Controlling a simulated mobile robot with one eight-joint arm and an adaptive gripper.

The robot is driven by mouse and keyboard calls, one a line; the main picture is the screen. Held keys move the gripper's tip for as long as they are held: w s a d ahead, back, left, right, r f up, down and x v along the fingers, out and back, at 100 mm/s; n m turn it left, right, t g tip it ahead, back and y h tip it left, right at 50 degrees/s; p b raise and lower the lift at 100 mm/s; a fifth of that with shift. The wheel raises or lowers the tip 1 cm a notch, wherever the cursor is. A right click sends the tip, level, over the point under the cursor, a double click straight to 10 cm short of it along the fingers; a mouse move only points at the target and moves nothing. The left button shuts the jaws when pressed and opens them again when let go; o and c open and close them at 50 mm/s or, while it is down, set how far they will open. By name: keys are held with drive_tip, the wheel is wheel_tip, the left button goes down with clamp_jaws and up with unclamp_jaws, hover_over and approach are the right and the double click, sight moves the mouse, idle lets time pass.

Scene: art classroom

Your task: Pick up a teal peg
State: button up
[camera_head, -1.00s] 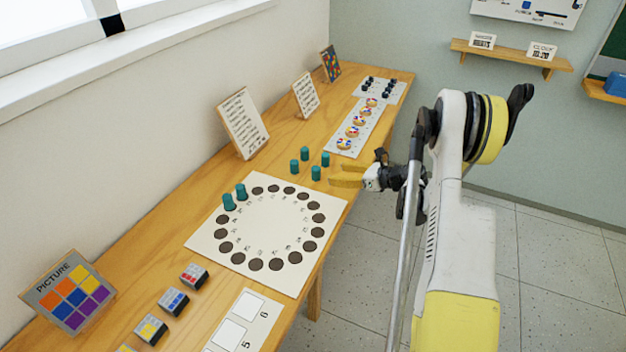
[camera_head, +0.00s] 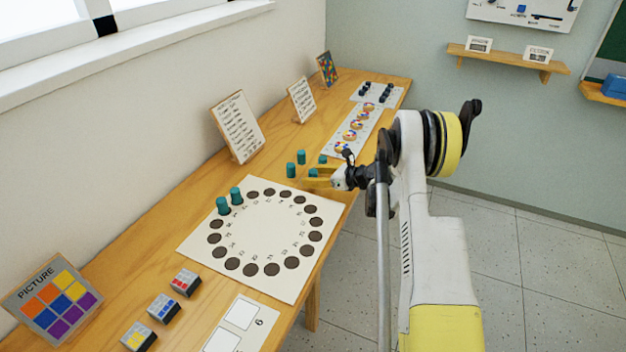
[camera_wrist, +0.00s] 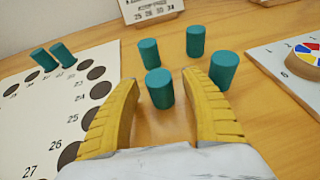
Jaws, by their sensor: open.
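Several teal pegs stand upright on the table. In the wrist view one peg (camera_wrist: 159,88) stands just beyond and between the fingertips of my gripper (camera_wrist: 160,85), which is open and empty. Behind it are a peg (camera_wrist: 149,53) and another peg (camera_wrist: 195,41), and to the right, outside the right finger, a peg (camera_wrist: 223,69). In the head view my yellow-fingered gripper (camera_head: 312,178) hides most of the nearest peg; the pegs at the left (camera_head: 291,170) and back (camera_head: 301,157) are clear of it. Two more pegs (camera_head: 236,196) stand on the white board.
The white board (camera_head: 265,225) with a ring of dark holes lies left of my gripper. A card with coloured wheels (camera_head: 335,150) lies to the right. Upright signs (camera_head: 238,127) stand along the wall. Bare wood surrounds the loose pegs.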

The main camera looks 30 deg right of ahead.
drive_tip(key=c, duration=1.1)
drive_tip(key=shift+r, duration=0.1)
